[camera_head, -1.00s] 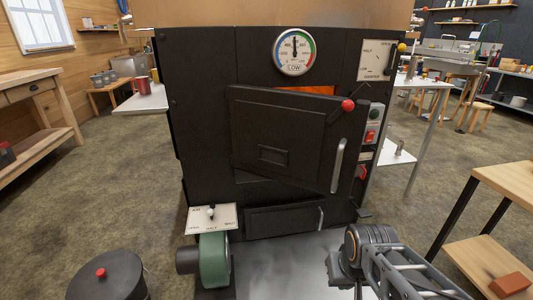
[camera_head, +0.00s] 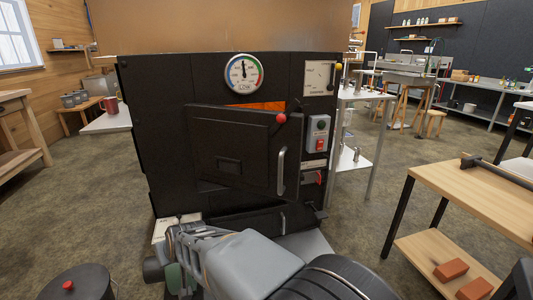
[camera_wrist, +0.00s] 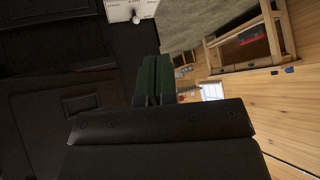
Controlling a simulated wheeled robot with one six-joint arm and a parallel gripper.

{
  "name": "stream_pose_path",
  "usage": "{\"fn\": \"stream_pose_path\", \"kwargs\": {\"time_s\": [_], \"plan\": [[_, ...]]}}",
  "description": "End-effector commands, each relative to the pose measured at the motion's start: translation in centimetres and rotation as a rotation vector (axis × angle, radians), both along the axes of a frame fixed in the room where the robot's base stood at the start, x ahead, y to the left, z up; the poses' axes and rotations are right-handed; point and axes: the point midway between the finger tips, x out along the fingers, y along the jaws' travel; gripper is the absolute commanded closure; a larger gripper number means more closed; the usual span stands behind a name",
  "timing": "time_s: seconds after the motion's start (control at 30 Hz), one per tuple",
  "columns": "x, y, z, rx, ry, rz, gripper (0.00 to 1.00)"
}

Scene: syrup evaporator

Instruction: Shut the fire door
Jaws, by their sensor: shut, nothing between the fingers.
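The fire door (camera_head: 228,150) is a black panel on the front of the black evaporator firebox (camera_head: 160,130). It stands ajar, and an orange glow shows above its top edge. It has a silver upright handle (camera_head: 281,172) at its right side and a red knob (camera_head: 281,118) near its top right corner. My arm reaches across the front, low and left of the handle; the fingertips are hard to make out there. In the wrist view my gripper (camera_wrist: 153,78) is shut and empty, with the dark panelled front (camera_wrist: 40,115) to its left. I see no contact with the door.
A round gauge (camera_head: 243,74) and a switch box (camera_head: 317,133) sit on the firebox. A wooden table (camera_head: 470,190) with bricks below stands right. A black lidded pot (camera_head: 80,283) stands front left. A white plate with a knob (camera_wrist: 130,10) shows in the wrist view.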

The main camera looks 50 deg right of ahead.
Motion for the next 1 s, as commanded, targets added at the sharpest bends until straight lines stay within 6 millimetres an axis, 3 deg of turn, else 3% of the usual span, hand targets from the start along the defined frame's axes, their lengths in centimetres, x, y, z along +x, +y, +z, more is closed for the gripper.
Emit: {"fn": "stream_pose_path", "kwargs": {"time_s": [0.1,0.17,0.3,0.4,0.5,0.7,1.0], "plan": [[3.2,-7.1,3.3,-0.072,-0.218,-0.217,1.0],[3.8,-10.9,4.6,-0.133,-0.311,-0.334,1.0],[2.6,-19.1,7.3,-0.306,-0.465,-0.597,1.0],[0.4,-23.7,8.7,-0.433,-0.524,-0.761,1.0],[-1.8,-26.8,9.6,-0.542,-0.548,-0.887,1.0],[-4.5,-29.7,10.5,-0.672,-0.561,-1.023,1.0],[-3.9,-34.0,10.3,-0.697,-0.563,-1.048,1.0]]}}
